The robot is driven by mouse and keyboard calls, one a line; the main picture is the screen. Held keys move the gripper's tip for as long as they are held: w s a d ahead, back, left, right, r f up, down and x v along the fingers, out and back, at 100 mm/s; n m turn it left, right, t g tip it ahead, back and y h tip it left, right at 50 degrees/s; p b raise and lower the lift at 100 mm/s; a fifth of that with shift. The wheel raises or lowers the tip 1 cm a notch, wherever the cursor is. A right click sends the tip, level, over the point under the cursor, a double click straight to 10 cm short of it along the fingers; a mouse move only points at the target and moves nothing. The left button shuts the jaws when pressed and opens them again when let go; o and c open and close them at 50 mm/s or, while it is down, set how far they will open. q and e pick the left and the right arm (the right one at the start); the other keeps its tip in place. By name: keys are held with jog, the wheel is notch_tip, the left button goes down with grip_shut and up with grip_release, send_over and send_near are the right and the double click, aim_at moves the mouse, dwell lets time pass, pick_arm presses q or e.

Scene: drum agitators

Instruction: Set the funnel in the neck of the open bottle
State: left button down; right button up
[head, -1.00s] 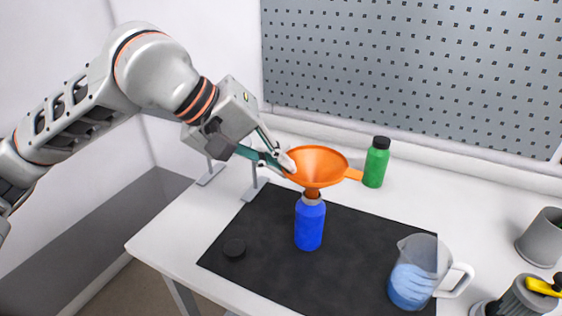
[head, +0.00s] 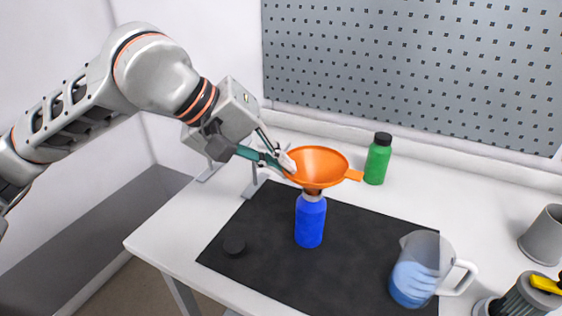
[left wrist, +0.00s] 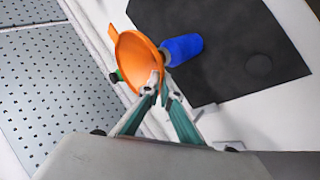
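The orange funnel (head: 318,167) is above the blue bottle (head: 310,222), wide mouth up, its handle tab pointing right. Its short spout meets the bottle's open neck, and the spout's lower end is hidden, apparently inside the neck. The bottle stands upright on the black mat. My left gripper (head: 288,163) is shut on the left side of the funnel's rim. In the left wrist view the fingertips (left wrist: 152,88) pinch the rim of the funnel (left wrist: 136,62), with the bottle (left wrist: 184,49) behind it. My right gripper is not in view.
A black cap (head: 234,246) lies on the black mat (head: 265,215), left of the bottle. A clear jug (head: 417,272) with blue liquid stands at the mat's right. A capped green bottle (head: 377,160) is behind. Grey containers (head: 545,236) stand at far right.

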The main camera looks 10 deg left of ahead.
pick_arm(q)
jog(key=shift+f, duration=0.25)
dwell(0.7)
jog(key=c, duration=1.9)
grip_release()
jog(key=shift+r, duration=0.1)
jog(key=shift+w+p+v, duration=0.25)
jog(key=shift+p+v, duration=0.2)
jog(key=shift+v, duration=1)
jog(key=shift+w+p+v, duration=0.2)
jog(key=shift+p+v, duration=0.2)
jog(key=shift+v, duration=1.05)
jog(key=shift+a, duration=0.25)
